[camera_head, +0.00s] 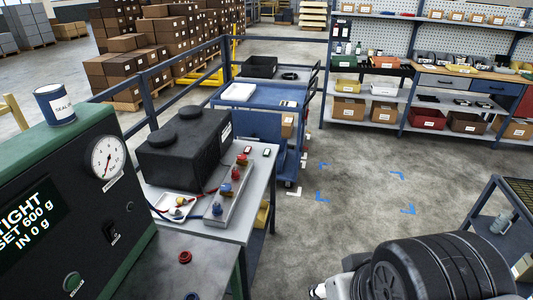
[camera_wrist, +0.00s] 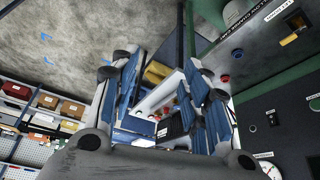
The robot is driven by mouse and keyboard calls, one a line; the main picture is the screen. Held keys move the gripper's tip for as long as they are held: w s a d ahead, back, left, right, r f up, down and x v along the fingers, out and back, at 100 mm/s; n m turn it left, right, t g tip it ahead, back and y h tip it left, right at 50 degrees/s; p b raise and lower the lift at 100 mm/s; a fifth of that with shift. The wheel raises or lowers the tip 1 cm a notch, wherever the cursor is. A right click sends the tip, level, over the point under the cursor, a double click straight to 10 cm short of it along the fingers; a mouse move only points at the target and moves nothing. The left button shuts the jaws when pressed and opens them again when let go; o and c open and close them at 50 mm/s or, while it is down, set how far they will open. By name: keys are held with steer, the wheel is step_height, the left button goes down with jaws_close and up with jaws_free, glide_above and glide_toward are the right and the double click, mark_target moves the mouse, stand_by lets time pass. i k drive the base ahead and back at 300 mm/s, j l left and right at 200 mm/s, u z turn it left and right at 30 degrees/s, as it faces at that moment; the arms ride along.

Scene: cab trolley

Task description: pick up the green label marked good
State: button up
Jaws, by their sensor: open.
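I cannot make out a green label marked good in either view. Two small tags lie on the grey bench (camera_head: 205,230) beside the black box (camera_head: 185,150): a red-edged tag (camera_head: 242,160) and a dark-edged tag (camera_head: 266,152). Their print is too small to read. My gripper (camera_wrist: 165,92) shows in the wrist view with its blue-padded fingers spread apart and nothing held between them. The bench and its fittings show beyond the fingers, well away from them.
A green-topped machine with a dial (camera_head: 108,157) and a blue can (camera_head: 55,104) stand at left. A grey strip with red and blue knobs (camera_head: 225,195) runs along the bench. A blue trolley (camera_head: 260,97) stands behind it. Shelves (camera_head: 395,95) line the back right. Floor between is clear.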

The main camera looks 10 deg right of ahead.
mark_target(266, 152)
steer(key=i+u, duration=0.1)
steer(key=u, duration=0.8)
steer(key=i+l+u, duration=0.25)
steer(key=l, duration=0.2)
steer(key=i+l+u, duration=0.3)
steer(key=l, duration=0.15)
steer(key=l+u, duration=0.25)
steer(key=l, duration=0.25)
steer(key=i+l+u, duration=0.15)
steer(key=l+u, duration=0.15)
steer(key=l, duration=0.25)
steer(key=l+u, duration=0.25)
steer(key=l, duration=0.3)
steer(key=i+l, duration=0.1)
steer(key=l, duration=2.3)
steer(key=i+u, duration=0.05)
steer(key=i, duration=0.05)
